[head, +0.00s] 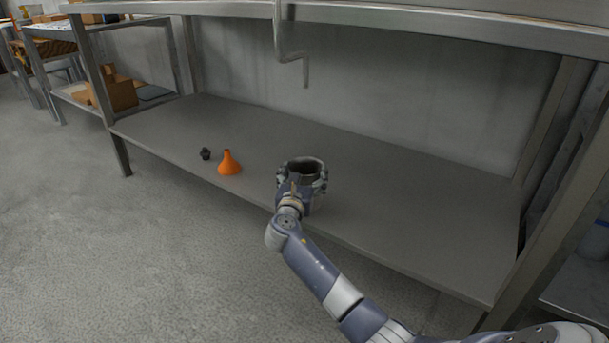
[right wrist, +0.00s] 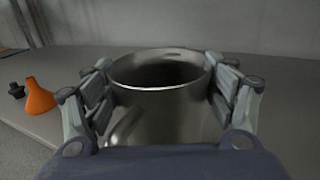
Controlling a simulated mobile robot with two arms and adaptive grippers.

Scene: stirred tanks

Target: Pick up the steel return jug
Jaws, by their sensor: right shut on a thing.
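The steel return jug (head: 307,168) stands upright at the front part of the grey lower shelf in the head view, with an open round top. In the right wrist view the jug (right wrist: 160,105) fills the middle, its rim facing up and its inside dark. My right gripper (head: 303,180) has a finger on each side of the jug and is shut on it. The gripper also shows in the right wrist view (right wrist: 160,92). My arm hides the jug's lower front, so I cannot tell whether its base touches the shelf. My left gripper is not in view.
An orange funnel (head: 229,163) and a small black object (head: 205,154) stand on the shelf left of the jug. A bent pipe (head: 291,50) hangs from above. The upper bench (head: 420,27) overhangs the shelf. The shelf right of the jug is clear.

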